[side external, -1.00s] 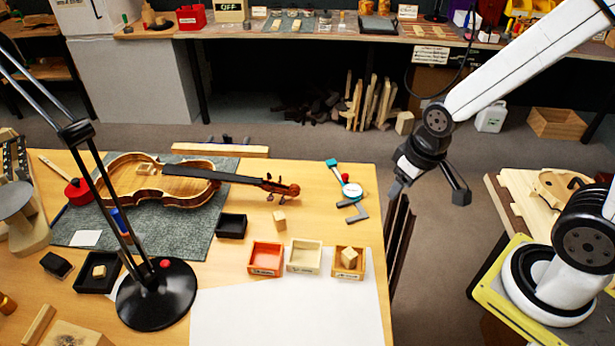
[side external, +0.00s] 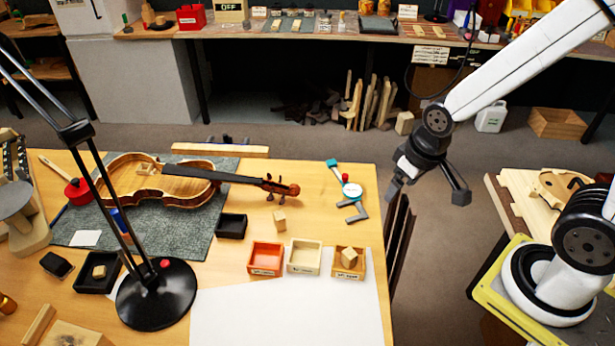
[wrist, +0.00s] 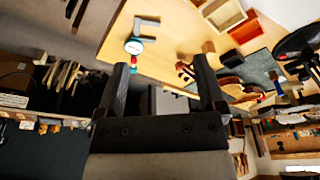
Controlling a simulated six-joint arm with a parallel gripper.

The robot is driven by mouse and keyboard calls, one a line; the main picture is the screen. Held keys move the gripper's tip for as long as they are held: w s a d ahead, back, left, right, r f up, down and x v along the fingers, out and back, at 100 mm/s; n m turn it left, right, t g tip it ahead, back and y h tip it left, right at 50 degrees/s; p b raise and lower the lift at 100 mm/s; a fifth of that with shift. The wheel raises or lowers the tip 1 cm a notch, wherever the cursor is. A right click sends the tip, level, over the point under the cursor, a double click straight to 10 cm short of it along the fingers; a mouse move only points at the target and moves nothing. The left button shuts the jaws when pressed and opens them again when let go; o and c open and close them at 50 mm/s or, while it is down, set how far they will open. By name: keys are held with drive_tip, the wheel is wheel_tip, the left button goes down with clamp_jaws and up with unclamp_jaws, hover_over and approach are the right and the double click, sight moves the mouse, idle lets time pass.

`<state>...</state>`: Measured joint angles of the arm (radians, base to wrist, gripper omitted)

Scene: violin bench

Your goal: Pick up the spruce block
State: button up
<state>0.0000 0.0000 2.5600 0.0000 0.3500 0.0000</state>
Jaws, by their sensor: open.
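A small pale wood block (side external: 279,219) stands on the bench by the violin's scroll. Another pale block (side external: 348,257) sits in the labelled wooden box (side external: 360,272), and a third (side external: 99,271) is in a black tray (side external: 84,285) at the left. I cannot tell by looks which is spruce. My gripper (side external: 427,192) is open and empty, in the air beyond the bench's right edge, well apart from the blocks. In the wrist view the open fingers (wrist: 162,76) have nothing between them; the loose block (wrist: 208,47) shows beyond them.
The violin (side external: 165,182) lies on a grey mat, its neck pointing right. A teal-and-white gauge (side external: 352,190) lies near the right edge. A red box (side external: 265,259), a cream box (side external: 304,257) and a black box (side external: 231,226) stand nearby. A black lamp (side external: 156,297) stands at front left.

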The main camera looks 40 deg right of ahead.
drive_tip(key=m+g+y, duration=0.1)
drive_tip(key=m+y, duration=0.3)
drive_tip(key=m, duration=1.8)
hover_over(281, 215)
drive_tip(key=d, duration=0.2)
drive_tip(key=f, duration=1.4)
drive_tip(key=shift+s+f, duration=0.15)
drive_tip(key=shift+s, duration=0.1)
drive_tip(key=shift+x, duration=1.25)
drive_tip(key=shift+x, duration=2.55)
clamp_jaws()
